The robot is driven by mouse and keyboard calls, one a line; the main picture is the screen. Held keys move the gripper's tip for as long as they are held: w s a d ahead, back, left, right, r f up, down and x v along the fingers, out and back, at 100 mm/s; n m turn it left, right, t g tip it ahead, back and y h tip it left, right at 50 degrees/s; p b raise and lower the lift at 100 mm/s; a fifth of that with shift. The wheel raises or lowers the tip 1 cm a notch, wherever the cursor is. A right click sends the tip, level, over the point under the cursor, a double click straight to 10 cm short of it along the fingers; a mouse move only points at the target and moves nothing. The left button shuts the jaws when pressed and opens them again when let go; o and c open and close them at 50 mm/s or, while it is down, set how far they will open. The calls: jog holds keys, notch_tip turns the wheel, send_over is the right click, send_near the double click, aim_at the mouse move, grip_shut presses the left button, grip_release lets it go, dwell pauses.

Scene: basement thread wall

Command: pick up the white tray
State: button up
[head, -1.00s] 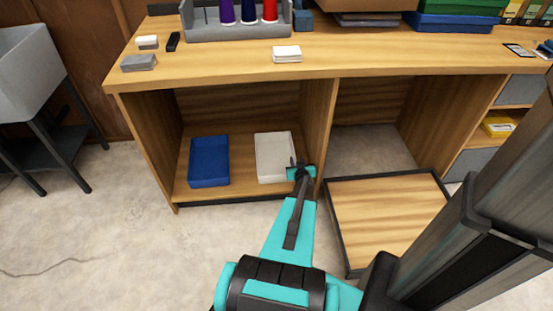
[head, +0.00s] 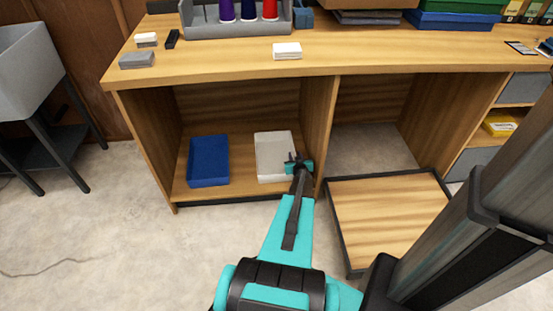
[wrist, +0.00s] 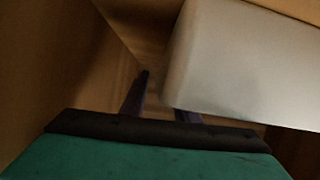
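The white tray (head: 272,157) lies on the low shelf inside the left bay of the bench, beside a blue tray. My gripper (head: 293,159) is at the tray's right side, close to the bay's right wall. In the wrist view the tray's pale outer wall (wrist: 245,65) fills the upper right. The two dark fingers (wrist: 160,100) stand apart with a gap between them. The right finger is partly hidden behind the tray's corner. Whether the fingers touch the tray cannot be told.
The blue tray (head: 209,161) lies to the left on the same shelf. The bay's wooden divider (head: 318,125) is just right of my gripper. A low wooden platform with a dark rim (head: 388,215) stands on the floor at right. The worktop (head: 230,65) overhangs the bay.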

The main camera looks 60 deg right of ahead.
jog(key=shift+x, duration=0.9)
grip_shut()
